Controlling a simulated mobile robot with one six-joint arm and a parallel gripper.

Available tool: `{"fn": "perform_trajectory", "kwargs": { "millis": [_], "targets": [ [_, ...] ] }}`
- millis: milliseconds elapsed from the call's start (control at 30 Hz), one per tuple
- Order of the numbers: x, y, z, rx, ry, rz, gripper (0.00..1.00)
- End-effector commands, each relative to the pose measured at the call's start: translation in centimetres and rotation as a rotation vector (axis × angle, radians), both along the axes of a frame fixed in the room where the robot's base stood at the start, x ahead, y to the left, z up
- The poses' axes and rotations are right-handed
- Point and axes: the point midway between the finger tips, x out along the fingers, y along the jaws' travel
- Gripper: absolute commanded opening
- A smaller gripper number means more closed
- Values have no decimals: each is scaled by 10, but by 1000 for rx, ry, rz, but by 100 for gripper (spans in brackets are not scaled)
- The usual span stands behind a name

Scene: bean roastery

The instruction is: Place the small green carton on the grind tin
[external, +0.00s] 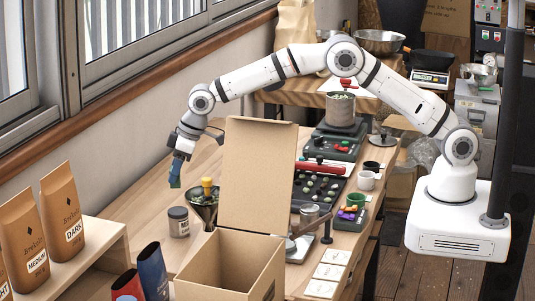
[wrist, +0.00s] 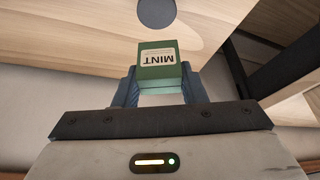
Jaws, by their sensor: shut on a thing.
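The small green carton, with a white MINT label (wrist: 157,62), is held between the blue fingers of my gripper (wrist: 160,88). In the external view my gripper (external: 176,176) points down over the left side of the bench, and the carton (external: 174,182) is only a small green patch at the fingertips. A grey labelled tin with a dark lid (external: 179,222), which looks like the grind tin, stands upright on the bench below the carton, clearly apart from it. A dark grey disc (wrist: 157,12), probably its lid, shows beyond the carton in the wrist view.
A metal funnel with a yellow-topped item (external: 206,195) stands right of the tin. A tall open cardboard box (external: 235,270) with a raised flap is in front. Coffee bags (external: 60,213) stand on a shelf at left. Bare bench (external: 145,205) lies left of the tin.

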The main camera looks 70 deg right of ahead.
Motion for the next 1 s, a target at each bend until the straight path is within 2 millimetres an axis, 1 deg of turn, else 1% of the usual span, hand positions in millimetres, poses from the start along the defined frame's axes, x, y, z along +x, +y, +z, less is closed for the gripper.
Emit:
{"fn": "perform_trajectory", "kwargs": {
  "millis": [33, 100, 367, 533, 600, 800, 933, 967, 1000],
  "targets": [
    [-1, 0, -11, -2, 4, 0, 16],
    [0, -1, -22, -1, 3, -1, 16],
    [0, -1, -45, 0, 2, -1, 16],
    [0, -1, -69, 0, 3, -2, 16],
    [0, -1, -73, 0, 1, -1, 16],
    [0, -1, -73, 0, 0, -1, 16],
    [0, -1, -78, 0, 0, -1, 16],
    [0, -1, -76, 0, 0, -1, 40],
    [0, -1, -76, 0, 0, -1, 43]
  ]
}}
